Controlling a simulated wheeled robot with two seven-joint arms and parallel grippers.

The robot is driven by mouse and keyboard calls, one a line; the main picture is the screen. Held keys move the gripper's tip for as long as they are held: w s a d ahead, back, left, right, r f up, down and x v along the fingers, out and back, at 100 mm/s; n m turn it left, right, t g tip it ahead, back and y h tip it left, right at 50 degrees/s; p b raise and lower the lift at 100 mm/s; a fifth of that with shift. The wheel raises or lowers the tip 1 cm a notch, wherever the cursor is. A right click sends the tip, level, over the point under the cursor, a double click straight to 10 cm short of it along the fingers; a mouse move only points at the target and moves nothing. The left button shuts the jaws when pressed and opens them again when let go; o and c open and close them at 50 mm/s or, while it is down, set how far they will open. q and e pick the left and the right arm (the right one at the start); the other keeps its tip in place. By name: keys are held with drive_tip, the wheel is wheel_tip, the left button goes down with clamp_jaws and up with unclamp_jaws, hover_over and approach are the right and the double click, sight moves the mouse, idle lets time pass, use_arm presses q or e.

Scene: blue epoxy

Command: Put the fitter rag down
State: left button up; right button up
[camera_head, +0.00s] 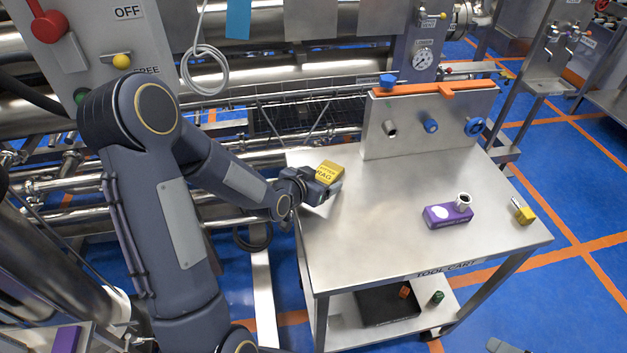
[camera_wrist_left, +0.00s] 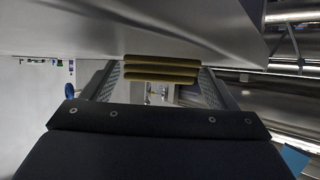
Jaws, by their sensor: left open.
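The fitter rag (camera_head: 328,173) is a folded yellow block marked RAG. It sits at the left back corner of the steel tool cart top (camera_head: 390,245). My left gripper (camera_head: 325,184) is beside it, low over the cart's left edge, and partly hides its near side. In the left wrist view the rag's yellow layered edge (camera_wrist_left: 160,69) shows between the tips of my open left gripper (camera_wrist_left: 161,84). I cannot tell whether the fingers touch it.
A purple box (camera_head: 448,216) with a metal fitting on it and a yellow-tipped piece (camera_head: 522,210) stand to the right on the cart. An upright steel panel (camera_head: 420,125) with blue knobs rises at the back. The middle of the top is clear.

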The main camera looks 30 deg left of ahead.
use_arm(q)
drive_tip(key=s+a+r+n+g+y, duration=0.1)
drive_tip(key=s+r+g, duration=0.1)
drive_tip(key=s+r, duration=0.5)
drive_tip(key=s+a+r+n+g, duration=0.1)
drive_tip(key=s+r, duration=0.1)
drive_tip(key=s, duration=0.8)
drive_tip(key=s+d+r+g+h, duration=0.1)
drive_tip(key=s+d+g, duration=0.1)
drive_tip(key=s, duration=0.4)
drive_tip(key=s+d+r+n+g+h, duration=0.1)
drive_tip(key=s+d+h, duration=0.1)
drive_tip(key=s+d, duration=0.3)
drive_tip(key=shift+s+r+g, duration=0.4)
drive_tip(key=shift+s, duration=0.5)
